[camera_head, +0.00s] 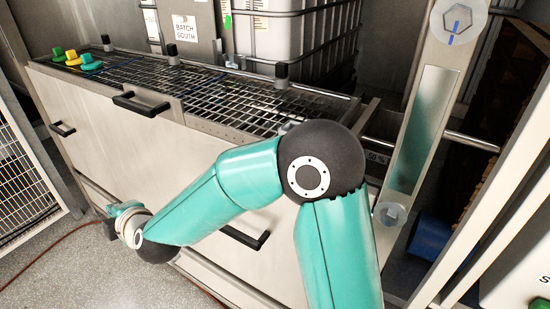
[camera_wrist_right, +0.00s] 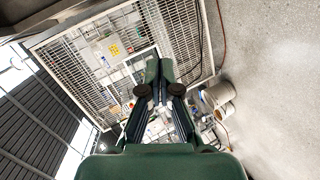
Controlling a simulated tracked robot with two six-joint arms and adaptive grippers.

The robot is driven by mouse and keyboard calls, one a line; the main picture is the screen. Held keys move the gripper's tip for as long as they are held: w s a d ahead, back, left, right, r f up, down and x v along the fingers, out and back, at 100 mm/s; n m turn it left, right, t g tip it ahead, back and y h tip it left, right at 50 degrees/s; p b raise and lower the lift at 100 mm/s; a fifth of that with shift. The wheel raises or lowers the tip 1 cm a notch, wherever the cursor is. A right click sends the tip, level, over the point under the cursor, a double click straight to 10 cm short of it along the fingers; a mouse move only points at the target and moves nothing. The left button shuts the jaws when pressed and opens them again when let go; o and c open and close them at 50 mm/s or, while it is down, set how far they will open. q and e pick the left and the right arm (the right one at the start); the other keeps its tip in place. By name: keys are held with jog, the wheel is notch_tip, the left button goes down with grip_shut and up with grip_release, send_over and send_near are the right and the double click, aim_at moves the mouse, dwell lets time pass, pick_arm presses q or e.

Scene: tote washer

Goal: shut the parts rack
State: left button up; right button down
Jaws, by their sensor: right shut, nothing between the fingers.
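A long cream unit with a wire-grid top (camera_head: 235,100) fills the middle of the head view; it may be the parts rack, but I cannot tell for certain. Its cream front has dark bar handles, one at the upper middle (camera_head: 142,104), one at the left (camera_head: 62,129) and one low behind my arm (camera_head: 245,238). My right arm crosses in front of this face. My right gripper (camera_head: 110,228) is low at the unit's left end, mostly hidden by its wrist. In the right wrist view the gripper (camera_wrist_right: 158,85) is shut and empty, pointing toward a mesh panel. My left gripper is not in view.
Yellow, green and teal knobs (camera_head: 92,62) sit on the unit's far left corner. A caged white tank (camera_head: 290,40) stands behind. A mesh panel (camera_head: 25,170) stands at left, and also in the wrist view (camera_wrist_right: 75,60). Buckets (camera_wrist_right: 217,95) and a red hose lie on the floor.

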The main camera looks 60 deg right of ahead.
jog(key=s+a+n+g+y, duration=0.6)
jog(key=a+n+g, duration=0.1)
jog(key=a, duration=0.2)
jog(key=s+d+r+m+g+h, duration=0.1)
jog(key=s+d+r+g+h, duration=0.15)
jog(key=s+d+r, duration=0.5)
jog(key=s+d+r+m+g+h, duration=0.15)
jog(key=s+d+r+h, duration=0.3)
jog(key=d, duration=0.55)
jog(key=s+d+r+g+h, duration=0.2)
jog(key=s+d+r+g, duration=0.1)
jog(key=s+d+r, duration=0.5)
jog(key=d+f, duration=0.8)
jog(key=f, duration=0.3)
jog(key=shift+w+d+f, duration=0.15)
jog(key=shift+w+d, duration=0.1)
jog(key=shift+w, duration=0.05)
